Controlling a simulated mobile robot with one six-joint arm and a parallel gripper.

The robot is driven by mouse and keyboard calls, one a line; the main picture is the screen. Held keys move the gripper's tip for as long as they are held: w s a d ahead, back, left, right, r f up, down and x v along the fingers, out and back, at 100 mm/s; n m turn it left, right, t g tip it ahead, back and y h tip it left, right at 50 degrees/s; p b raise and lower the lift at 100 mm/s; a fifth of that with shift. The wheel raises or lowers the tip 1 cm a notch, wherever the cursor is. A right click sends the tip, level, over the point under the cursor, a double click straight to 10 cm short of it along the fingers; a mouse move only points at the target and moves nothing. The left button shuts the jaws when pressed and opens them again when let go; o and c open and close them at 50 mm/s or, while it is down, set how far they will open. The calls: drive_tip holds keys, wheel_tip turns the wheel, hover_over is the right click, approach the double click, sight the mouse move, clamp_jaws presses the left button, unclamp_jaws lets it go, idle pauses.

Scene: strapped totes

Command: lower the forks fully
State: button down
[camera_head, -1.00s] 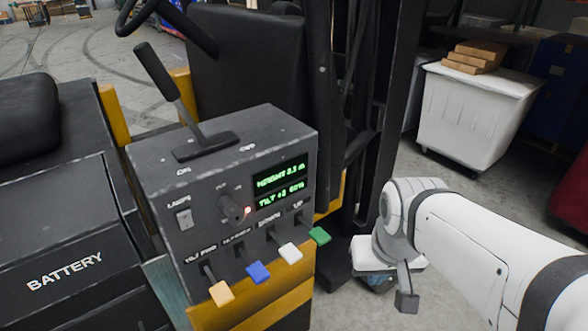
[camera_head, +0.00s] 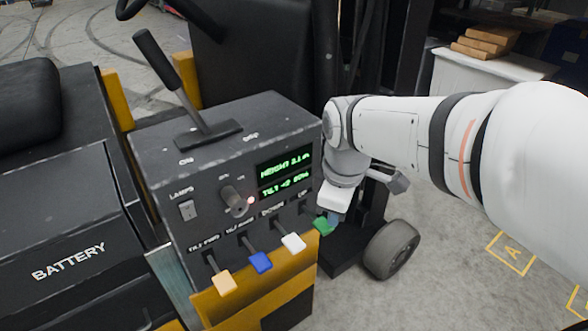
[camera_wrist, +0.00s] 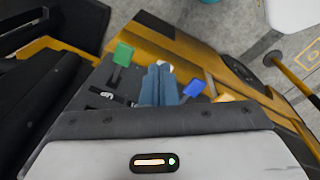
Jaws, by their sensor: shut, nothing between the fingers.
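The grey control console (camera_head: 165,165) carries a row of levers: yellow (camera_head: 226,281), blue (camera_head: 261,262), white (camera_head: 293,243) and green (camera_head: 323,225). The label above the white lever reads DOWN, and the one above the green reads UP. A green display (camera_head: 285,173) shows height and tilt in blurred figures. My gripper (camera_head: 334,217) is shut and empty, right beside the green lever in the head view. In the wrist view its blue fingers (camera_wrist: 159,72) point at the white lever (camera_wrist: 166,67), partly hidden behind them, with green left and blue right. Contact cannot be told.
A tall black lever (camera_head: 175,80) rises from the console top. A lamp switch (camera_head: 187,209) and a knob (camera_head: 235,199) sit on its face. A wheel (camera_head: 392,249) and a white bin (camera_head: 480,80) stand to the right.

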sight(295, 242)
drive_tip(key=w+a+r+n+g, duration=0.1)
drive_tip(key=w+a+n, duration=0.4)
drive_tip(key=n, duration=0.6)
drive_tip(key=shift+a+r+n+p, duration=0.2)
drive_tip(key=shift+a+n+p, duration=0.2)
drive_tip(key=shift+a, duration=0.8)
drive_tip(key=shift+w+f, duration=0.1)
wheel_tip(295, 242, down, 14)
drive_tip(key=shift+r, duration=0.1)
